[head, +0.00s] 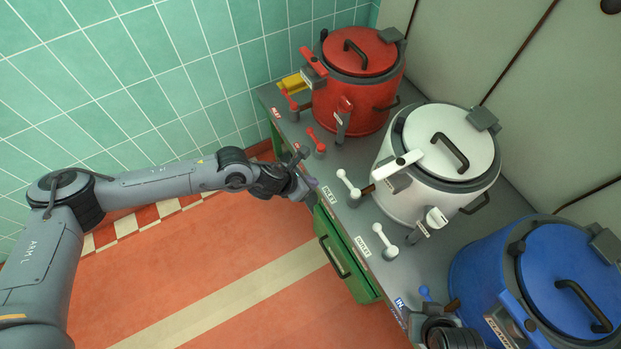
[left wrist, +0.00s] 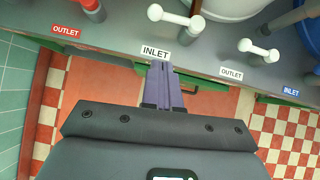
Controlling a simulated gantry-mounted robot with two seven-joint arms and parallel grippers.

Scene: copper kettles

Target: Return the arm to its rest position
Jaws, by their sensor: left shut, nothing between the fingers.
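My left arm reaches in from the left in the head view. Its gripper (head: 309,188) is at the front edge of the grey bench, close to the white "INLET" label (head: 327,194). In the left wrist view its purple fingers (left wrist: 162,85) are together and empty, pointing at the "INLET" label (left wrist: 156,53). The white kettle (head: 440,160) stands beyond it, with white valve handles (head: 348,184) in front. A dark ribbed part (head: 455,336) at the bottom edge of the head view may be my right arm; I cannot make out its fingers.
A red kettle (head: 357,82) stands at the back of the bench and a blue kettle (head: 560,285) at the front right. A green drawer (head: 345,262) is below the bench edge. Open floor (head: 225,265) lies left of the bench, with a green tiled wall (head: 140,80) behind.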

